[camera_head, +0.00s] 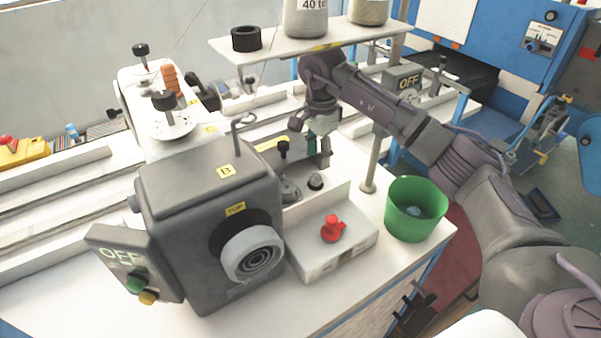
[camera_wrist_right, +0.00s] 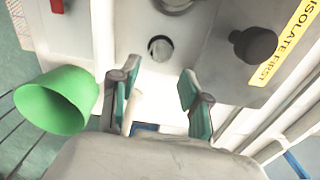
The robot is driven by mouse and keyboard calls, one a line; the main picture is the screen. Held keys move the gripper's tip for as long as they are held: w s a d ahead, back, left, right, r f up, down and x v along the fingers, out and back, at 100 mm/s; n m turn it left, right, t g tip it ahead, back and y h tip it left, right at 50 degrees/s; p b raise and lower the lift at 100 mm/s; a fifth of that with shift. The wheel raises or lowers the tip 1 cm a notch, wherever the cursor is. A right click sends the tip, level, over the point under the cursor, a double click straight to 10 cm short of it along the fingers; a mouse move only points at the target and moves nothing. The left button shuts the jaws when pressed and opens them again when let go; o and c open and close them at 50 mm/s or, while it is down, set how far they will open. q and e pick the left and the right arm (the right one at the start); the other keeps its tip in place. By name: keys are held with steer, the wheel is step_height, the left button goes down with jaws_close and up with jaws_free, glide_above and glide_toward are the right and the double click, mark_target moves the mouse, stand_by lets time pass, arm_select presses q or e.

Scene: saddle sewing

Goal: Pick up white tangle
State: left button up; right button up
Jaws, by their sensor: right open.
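I cannot make out a white tangle for certain in either view. A small pale blue-grey lump (camera_head: 413,211) lies inside the green bin (camera_head: 402,228), too small to identify. My right gripper (camera_head: 313,142) is over the machine bed, behind the grey machine head (camera_head: 190,190). In the right wrist view, its two green-padded fingers (camera_wrist_right: 158,88) are apart with nothing held between them. A pale post-like piece (camera_wrist_right: 131,112) shows beside the left finger. The green bin (camera_wrist_right: 57,100) is at the left of that view. My left gripper is not in view.
A raised shelf (camera_head: 290,47) with spools stands above my right forearm, and its metal post (camera_head: 370,150) is close by. A white block with a red knob (camera_head: 332,229) sits at the front. A dark knob (camera_wrist_right: 255,44) is at the wrist view's upper right.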

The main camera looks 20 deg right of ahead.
mark_target(316, 174)
steer(key=shift+f, duration=0.4)
steer(key=shift+s+f+p, duration=0.25)
steer(key=shift+f+p, duration=0.5)
steer(key=shift+f, duration=0.5)
steer(key=f, duration=0.2)
steer(key=f+p, duration=0.1)
steer(key=shift+w+a+f, duration=0.15)
steer(key=shift+w+f, duration=0.1)
steer(key=shift+f, duration=0.25)
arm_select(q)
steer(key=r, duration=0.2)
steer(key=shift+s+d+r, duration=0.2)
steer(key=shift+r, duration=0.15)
arm_select(e)
steer(key=c, duration=0.5)
